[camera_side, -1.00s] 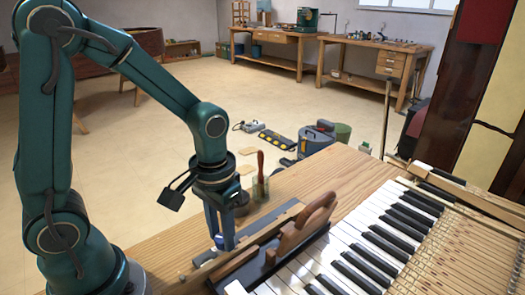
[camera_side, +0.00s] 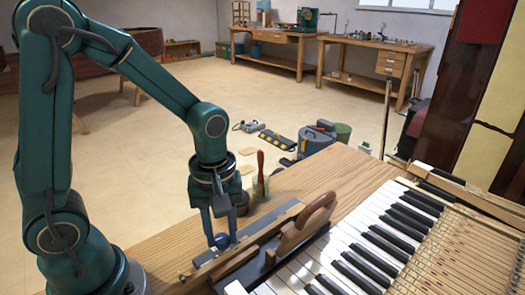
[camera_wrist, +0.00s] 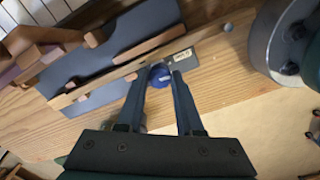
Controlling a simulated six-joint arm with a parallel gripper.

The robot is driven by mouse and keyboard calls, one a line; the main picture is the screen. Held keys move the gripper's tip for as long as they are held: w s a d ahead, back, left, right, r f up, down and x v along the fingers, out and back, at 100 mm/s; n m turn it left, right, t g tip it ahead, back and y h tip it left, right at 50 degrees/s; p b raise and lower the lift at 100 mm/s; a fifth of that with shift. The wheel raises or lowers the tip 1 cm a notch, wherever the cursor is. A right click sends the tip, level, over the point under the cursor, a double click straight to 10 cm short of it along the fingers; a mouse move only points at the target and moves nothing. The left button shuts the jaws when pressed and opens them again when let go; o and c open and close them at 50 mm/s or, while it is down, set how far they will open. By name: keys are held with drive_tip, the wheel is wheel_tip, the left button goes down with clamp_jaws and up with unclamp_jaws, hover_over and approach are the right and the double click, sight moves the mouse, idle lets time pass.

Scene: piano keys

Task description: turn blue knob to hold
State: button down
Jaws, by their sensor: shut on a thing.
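The blue knob (camera_wrist: 160,76) sits between the fingertips of my gripper (camera_wrist: 161,80) in the wrist view. My gripper is shut on it, with one finger on each side. In the side view my gripper (camera_side: 220,240) points down at the near end of the wooden rail (camera_side: 262,232), with the blue knob (camera_side: 221,241) low between the fingers. A grey plate (camera_wrist: 188,65) with a small pale label lies just right of the knob in the wrist view. The label's lettering is too small to read surely. The knob's pointer cannot be made out.
A brown wooden tool (camera_side: 305,222) on a dark base lies along the rail, beside the piano keys (camera_side: 345,240). The wooden bench top (camera_side: 335,172) is clear towards the back.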

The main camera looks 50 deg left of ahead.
sight(222, 237)
drive_tip(key=shift+n, duration=0.7)
drive_tip(key=c, duration=0.6)
unclamp_jaws()
drive_tip(key=shift+o, duration=0.2)
drive_tip(key=shift+r, duration=2.6)
